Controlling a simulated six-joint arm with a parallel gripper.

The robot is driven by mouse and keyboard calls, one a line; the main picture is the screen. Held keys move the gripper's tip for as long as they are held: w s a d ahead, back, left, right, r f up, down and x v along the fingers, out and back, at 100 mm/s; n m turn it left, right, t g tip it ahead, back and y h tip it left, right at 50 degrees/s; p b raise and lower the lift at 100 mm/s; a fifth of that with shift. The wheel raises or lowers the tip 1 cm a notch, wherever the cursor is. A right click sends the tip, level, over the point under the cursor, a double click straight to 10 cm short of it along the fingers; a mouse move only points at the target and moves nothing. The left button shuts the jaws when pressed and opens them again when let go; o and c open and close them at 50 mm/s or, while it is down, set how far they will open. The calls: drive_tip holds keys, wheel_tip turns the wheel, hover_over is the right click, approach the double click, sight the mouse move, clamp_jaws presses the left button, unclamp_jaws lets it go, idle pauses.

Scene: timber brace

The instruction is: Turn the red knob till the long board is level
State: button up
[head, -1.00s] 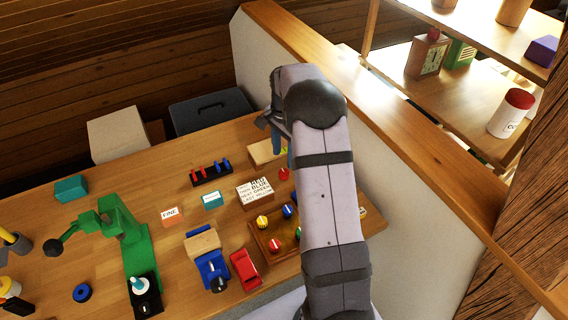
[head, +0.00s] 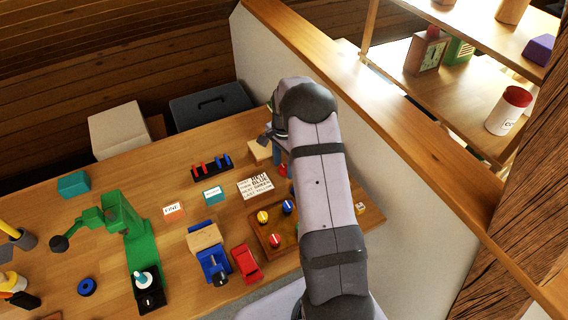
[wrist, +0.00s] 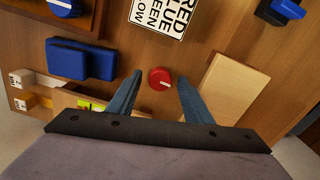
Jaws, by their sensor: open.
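A round red knob (wrist: 161,78) with a white mark lies between my gripper's two blue fingers in the wrist view. My gripper (wrist: 160,76) is open, with a gap on each side of the knob. In the head view the red knob (head: 283,170) shows just below my gripper (head: 281,158), partly hidden by it. A pale wooden board (wrist: 232,88) lies right of the fingers; it also shows in the head view (head: 261,151). Another wooden strip with a yellow-green patch (wrist: 90,104) is partly hidden behind my gripper. I cannot tell which is the long board, or its tilt.
A sign (head: 255,185) with colour words stands near the red knob. A wooden tray (head: 258,232) with coloured knobs is in front. A green clamp-like stand (head: 135,240) is further left; a low wall (head: 340,130) borders the right.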

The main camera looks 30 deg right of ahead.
drive_tip(key=c, duration=1.1)
drive_tip(key=shift+o, duration=0.2)
drive_tip(key=n, duration=1.1)
drive_tip(key=shift+b, duration=0.3)
drive_tip(key=shift+n, duration=0.5)
drive_tip(key=o, duration=1.1)
drive_tip(key=shift+c, duration=0.2)
